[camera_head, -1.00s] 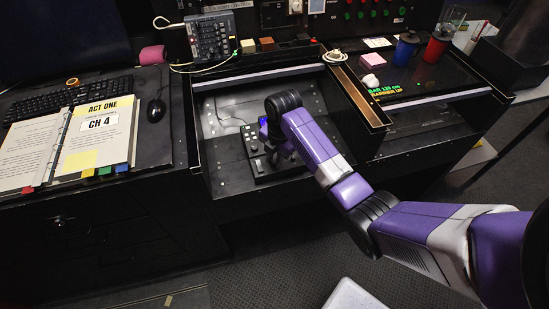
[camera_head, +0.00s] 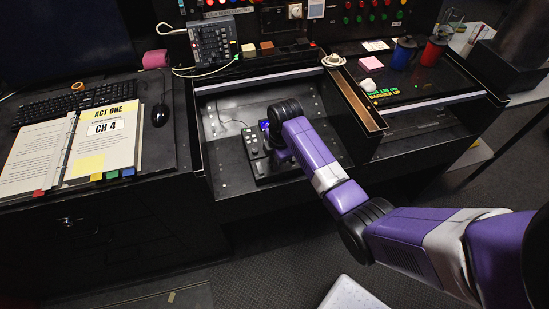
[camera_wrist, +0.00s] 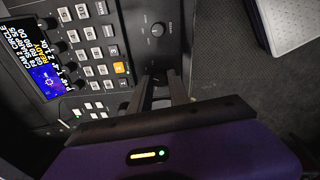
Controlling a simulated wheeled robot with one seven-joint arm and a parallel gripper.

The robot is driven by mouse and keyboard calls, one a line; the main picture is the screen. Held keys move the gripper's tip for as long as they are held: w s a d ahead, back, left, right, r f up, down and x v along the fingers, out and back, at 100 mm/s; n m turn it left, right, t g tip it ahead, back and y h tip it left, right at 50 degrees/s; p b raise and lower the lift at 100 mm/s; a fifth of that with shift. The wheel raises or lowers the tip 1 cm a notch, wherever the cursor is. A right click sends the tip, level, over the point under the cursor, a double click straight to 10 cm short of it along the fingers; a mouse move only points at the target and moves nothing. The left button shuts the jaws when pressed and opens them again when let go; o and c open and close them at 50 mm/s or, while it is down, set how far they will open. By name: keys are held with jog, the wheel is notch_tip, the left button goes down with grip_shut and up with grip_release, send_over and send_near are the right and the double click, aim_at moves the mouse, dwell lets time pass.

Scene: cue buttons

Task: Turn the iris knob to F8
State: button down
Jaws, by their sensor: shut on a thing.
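A black camera control panel (camera_head: 252,150) lies in the recessed desk bay, with a small lit blue screen. In the wrist view its blue screen (camera_wrist: 38,60) shows sideways text, including what looks like "F8" and "READY", beside rows of grey keys and one lit orange key (camera_wrist: 120,67). A round dark knob (camera_wrist: 157,30) with a light mark stands clear beyond the fingers. My gripper (camera_wrist: 158,78) points down at the panel, its two fingers close together over a dark part. That gripped part, which may be the iris knob, is mostly hidden. In the head view my arm hides the fingertips.
An open binder (camera_head: 104,130) reading "ACT ONE" and "CH 4" lies on the left desk by a mouse (camera_head: 160,115). A raised divider (camera_head: 358,105) bounds the bay on the right. Red and blue mugs (camera_head: 434,50) stand on the right desk.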

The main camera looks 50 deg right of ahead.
jog(key=shift+m+p, duration=0.3)
jog(key=shift+m, duration=0.5)
jog(key=c, duration=1.2)
grip_release()
jog(key=shift+c, duration=0.2)
notch_tip(320, 180, up, 8)
jog(key=s, duration=0.1)
jog(key=shift+s+f, duration=0.15)
